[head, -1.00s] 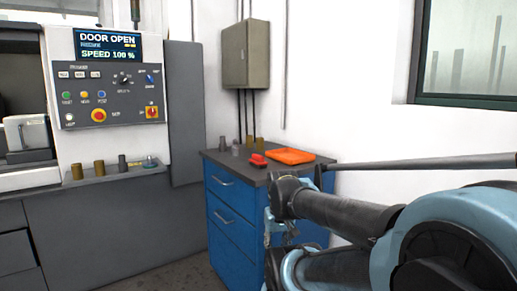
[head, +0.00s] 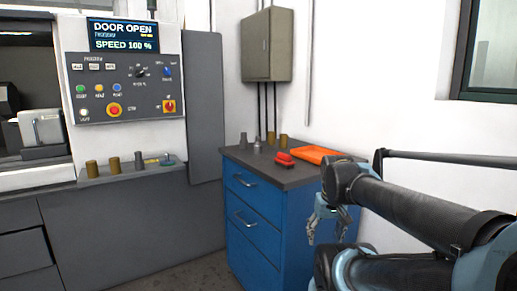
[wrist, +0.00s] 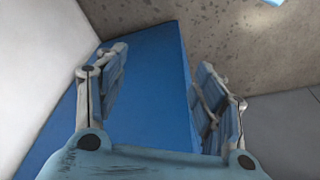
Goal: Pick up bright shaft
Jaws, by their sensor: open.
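Small upright cylinders stand at the back of the blue cabinet's dark top. A light grey, shiny one (head: 257,146) is the likeliest bright shaft, but it is too small to be sure. A darker grey one (head: 243,140) is beside it, with brass-coloured ones (head: 283,143) to the right. My gripper (head: 325,228) hangs in front of the cabinet's right side, below its top and away from the cylinders. In the wrist view the gripper (wrist: 165,88) has its fingers apart with nothing between them, over the blue cabinet and floor.
The blue cabinet (head: 252,222) carries a red object (head: 284,158) and an orange tray (head: 318,154). A machine with a control panel (head: 126,85) stands left, with brass and grey cylinders on its ledge (head: 128,175). A grey wall box (head: 267,45) hangs above the cabinet. Floor shows in front.

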